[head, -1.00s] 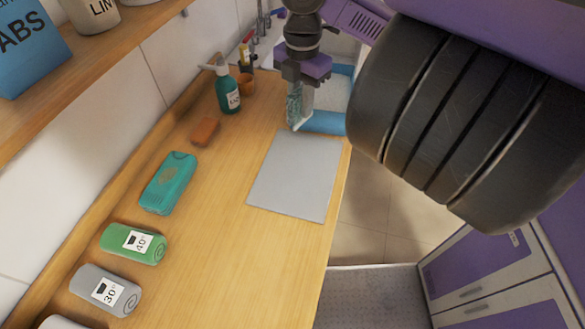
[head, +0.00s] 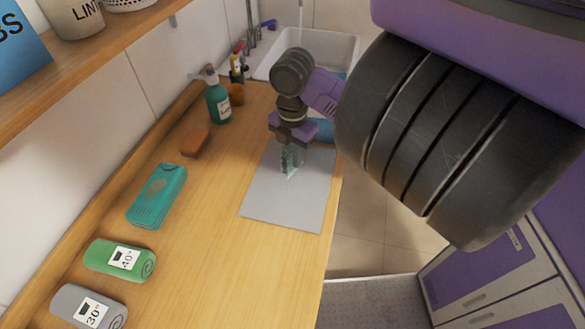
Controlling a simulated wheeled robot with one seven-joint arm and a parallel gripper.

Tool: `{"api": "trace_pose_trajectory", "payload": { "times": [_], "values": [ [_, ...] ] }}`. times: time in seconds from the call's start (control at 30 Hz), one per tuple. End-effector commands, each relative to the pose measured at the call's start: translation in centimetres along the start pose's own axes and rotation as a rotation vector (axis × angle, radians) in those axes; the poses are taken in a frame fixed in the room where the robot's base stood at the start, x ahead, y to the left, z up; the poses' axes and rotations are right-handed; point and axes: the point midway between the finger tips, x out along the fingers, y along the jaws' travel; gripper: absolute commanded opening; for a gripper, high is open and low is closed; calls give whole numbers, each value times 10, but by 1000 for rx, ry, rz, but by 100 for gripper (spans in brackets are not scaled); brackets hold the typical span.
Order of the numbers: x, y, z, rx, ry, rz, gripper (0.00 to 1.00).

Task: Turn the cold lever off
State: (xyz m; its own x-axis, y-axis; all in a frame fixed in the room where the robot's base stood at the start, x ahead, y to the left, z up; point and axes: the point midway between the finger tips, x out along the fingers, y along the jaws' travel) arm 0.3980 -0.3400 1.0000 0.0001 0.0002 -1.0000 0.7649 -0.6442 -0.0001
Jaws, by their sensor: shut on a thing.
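At the back, a grey tap (head: 250,28) stands behind the white sink (head: 349,50). A small blue lever (head: 268,24) shows beside the tap's column; its exact setting is too small to tell. A thin pale vertical line, perhaps running water, shows above the sink. My gripper (head: 291,168) points down over the grey mat (head: 285,205), well in front of the sink and away from the lever. It is shut on a small speckled teal thing (head: 286,160), partly hidden by the fingers. I cannot tell whether this thing touches the mat.
A teal pump bottle (head: 217,104), an orange bar (head: 195,141), a teal pack (head: 158,195) and rolled towels (head: 119,260) line the counter's left side. A blue item (head: 325,130) lies behind my gripper. Bare counter lies front of the mat.

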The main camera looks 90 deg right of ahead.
Motion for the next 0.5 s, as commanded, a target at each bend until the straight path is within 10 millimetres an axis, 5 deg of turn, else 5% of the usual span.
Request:
{"api": "trace_pose_trajectory", "payload": {
  "times": [0.3, 0.5],
  "values": [
    [37, -1, 0, 4, 2, -3, 0],
    [43, 0, 0, -1, -1, 0, 0]
  ]
}}
